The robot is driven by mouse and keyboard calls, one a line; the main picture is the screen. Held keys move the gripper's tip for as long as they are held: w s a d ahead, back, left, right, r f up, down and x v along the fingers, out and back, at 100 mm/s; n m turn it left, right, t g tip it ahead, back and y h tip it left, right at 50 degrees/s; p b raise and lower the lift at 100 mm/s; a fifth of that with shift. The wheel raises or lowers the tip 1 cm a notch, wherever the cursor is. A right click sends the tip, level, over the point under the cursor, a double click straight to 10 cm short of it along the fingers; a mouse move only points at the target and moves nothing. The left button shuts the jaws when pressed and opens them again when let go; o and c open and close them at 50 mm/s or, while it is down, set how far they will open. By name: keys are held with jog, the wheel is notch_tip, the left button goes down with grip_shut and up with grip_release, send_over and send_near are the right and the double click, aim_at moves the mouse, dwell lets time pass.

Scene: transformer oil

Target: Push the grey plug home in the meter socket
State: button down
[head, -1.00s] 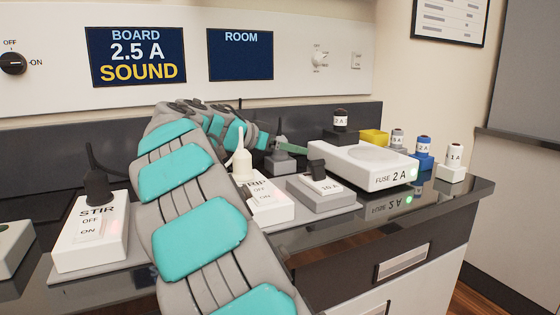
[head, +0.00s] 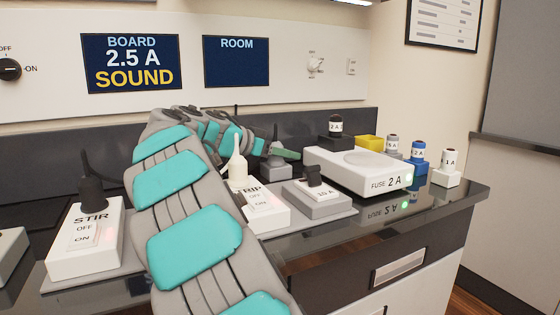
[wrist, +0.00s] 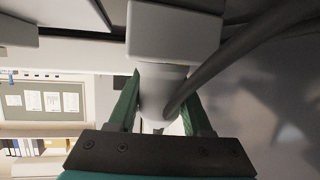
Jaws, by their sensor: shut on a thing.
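My gripper (wrist: 160,115) is shut on the grey plug (wrist: 155,95), with a green finger on each side of its pale body. In the wrist view a dark cable bends away from the plug to the upper right, and a grey block (wrist: 172,32) lies against the plug's far end. In the head view my gripper's green finger (head: 287,153) shows behind the cream plug, at a small grey socket box (head: 280,167) at the back of the bench. My arm hides most of the plug there, so how deep it sits cannot be told.
A white box marked STIR (head: 85,240) holds a black plug. A cream plug (head: 238,170) stands in another white box. A grey 10 A box (head: 318,200) and the white 2 A fuse unit (head: 360,172) stand close to my gripper. Small fuse holders (head: 447,170) stand at right.

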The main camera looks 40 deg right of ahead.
jog(key=shift+r, duration=0.1)
notch_tip(320, 180, up, 10)
dwell(0.7)
jog(key=c, duration=1)
grip_release()
grip_shut()
